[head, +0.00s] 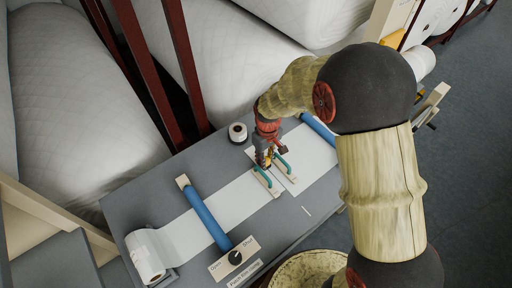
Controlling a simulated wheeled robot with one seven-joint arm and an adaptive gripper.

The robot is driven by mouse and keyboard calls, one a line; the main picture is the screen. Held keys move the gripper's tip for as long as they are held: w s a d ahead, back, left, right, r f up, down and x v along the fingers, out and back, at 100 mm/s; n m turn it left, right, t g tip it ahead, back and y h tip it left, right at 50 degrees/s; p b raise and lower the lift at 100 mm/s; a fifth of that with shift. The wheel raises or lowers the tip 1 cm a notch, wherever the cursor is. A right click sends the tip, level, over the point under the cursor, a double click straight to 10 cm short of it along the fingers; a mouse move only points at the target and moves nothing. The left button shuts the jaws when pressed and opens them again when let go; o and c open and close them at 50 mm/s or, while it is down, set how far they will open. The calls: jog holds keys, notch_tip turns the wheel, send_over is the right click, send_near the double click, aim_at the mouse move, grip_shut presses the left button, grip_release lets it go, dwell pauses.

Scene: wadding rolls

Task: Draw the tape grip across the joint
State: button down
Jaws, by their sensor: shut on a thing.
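My gripper (265,160) is low over the middle of the grey table, at the far side of the two green-handled bars. It is shut on a small yellow piece (269,153), which looks like the tape grip; the fingers hide much of it. The joint (279,181) lies between the left white sheet (235,200) and the right white sheet (312,155). A green-handled bar lies along each side of it, the left bar (268,182) and the right bar (286,170). I cannot tell whether any tape lies on the joint. A small white roll with a dark core (238,132) stands just behind.
A blue roller (207,218) crosses the left sheet; another (318,129) crosses the right. A white roll (150,257) sits at the table's left end. A black knob (235,257) is on a labelled front panel. Large quilted rolls (85,100) and dark red posts (185,65) stand behind.

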jog(key=p, duration=0.2)
send_over(296, 199)
jog(key=shift+s+a, duration=0.1)
jog(key=shift+a, duration=0.05)
jog(key=shift+s, duration=0.1)
jog(key=c, duration=1.9)
grip_release()
jog(key=shift+o, duration=1.4)
jog(key=shift+r, duration=0.1)
jog(key=shift+r, duration=0.25)
notch_tip(296, 199, up, 11)
jog(key=shift+r, duration=0.15)
